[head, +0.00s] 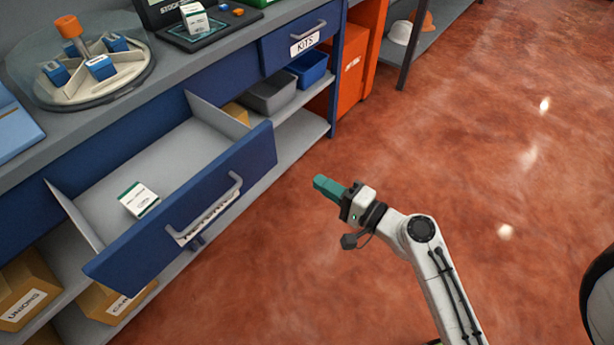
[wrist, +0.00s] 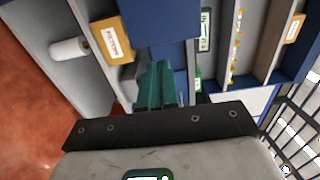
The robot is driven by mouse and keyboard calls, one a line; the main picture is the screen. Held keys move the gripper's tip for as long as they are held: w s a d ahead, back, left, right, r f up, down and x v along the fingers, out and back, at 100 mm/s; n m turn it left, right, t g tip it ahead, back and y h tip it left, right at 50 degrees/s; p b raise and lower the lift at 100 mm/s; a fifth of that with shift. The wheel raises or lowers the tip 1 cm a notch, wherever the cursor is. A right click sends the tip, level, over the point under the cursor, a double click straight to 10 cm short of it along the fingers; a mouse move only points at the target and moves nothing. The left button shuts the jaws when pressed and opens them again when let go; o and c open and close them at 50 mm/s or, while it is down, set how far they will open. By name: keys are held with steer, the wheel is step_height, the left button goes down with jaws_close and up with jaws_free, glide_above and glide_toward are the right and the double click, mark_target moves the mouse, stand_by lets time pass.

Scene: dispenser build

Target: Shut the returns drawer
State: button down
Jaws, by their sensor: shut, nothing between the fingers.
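The returns drawer (head: 195,210) is pulled well out of the blue bench, with a grey bar handle and a partly hidden label on its blue front. A white and green box (head: 138,199) lies inside it, toward the left. My gripper (head: 322,186), with green fingers, is shut and empty. It is over the floor to the right of the drawer front, apart from it. In the wrist view, the shut green fingers (wrist: 159,85) point at blue and grey furniture; I cannot tell for certain which part is the drawer.
The closed kits drawer (head: 303,43) is farther along the bench. A round tray (head: 140,82) with blue pieces stands on top. Boxes (head: 25,290) and bins (head: 268,95) sit on the shelf below.

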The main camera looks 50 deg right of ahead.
mark_target(270, 152)
steer(key=w+p, duration=0.2)
steer(key=w, duration=1.1)
